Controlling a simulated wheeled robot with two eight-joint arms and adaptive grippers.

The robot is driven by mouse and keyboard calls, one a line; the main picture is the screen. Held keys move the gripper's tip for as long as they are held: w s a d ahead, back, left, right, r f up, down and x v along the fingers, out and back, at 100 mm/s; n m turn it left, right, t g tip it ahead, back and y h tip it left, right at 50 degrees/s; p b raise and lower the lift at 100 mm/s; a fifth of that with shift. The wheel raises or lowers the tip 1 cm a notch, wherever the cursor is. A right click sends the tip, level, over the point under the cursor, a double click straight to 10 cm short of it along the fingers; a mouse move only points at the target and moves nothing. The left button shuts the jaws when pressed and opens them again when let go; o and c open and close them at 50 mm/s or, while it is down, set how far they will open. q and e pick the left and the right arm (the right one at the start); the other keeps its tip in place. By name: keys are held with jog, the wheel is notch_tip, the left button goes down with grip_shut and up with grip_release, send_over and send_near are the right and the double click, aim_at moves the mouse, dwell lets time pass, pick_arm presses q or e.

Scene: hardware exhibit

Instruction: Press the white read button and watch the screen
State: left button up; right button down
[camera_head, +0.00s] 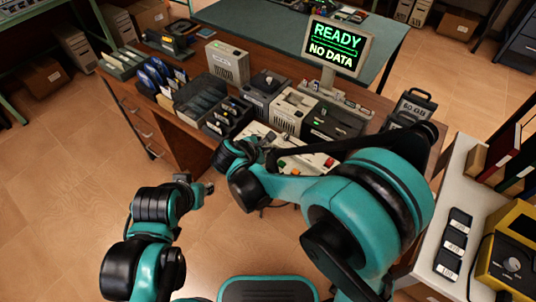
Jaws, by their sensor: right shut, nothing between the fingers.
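A pale control panel (316,160) with small coloured buttons lies at the desk's front edge. My right gripper (262,146) is shut and empty at the panel's left part; whether it touches is unclear.
Grey devices (228,62) and black trays (201,97) crowd the wooden desk behind the panel. A white side table (447,205) with labelled black items and a yellow device (510,262) stands at right.

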jog(key=shift+f, duration=0.1)
dwell(0.4)
jog(key=shift+f+b, duration=0.3)
jog(key=shift+b, duration=0.05)
jog(key=shift+f+b, duration=0.4)
dwell(0.5)
jog(key=shift+r, duration=0.1)
jog(key=shift+r+p, duration=0.65)
jog(key=shift+r, duration=0.1)
notch_tip(320, 180, up, 5)
jog(key=p, duration=0.4)
dwell(0.4)
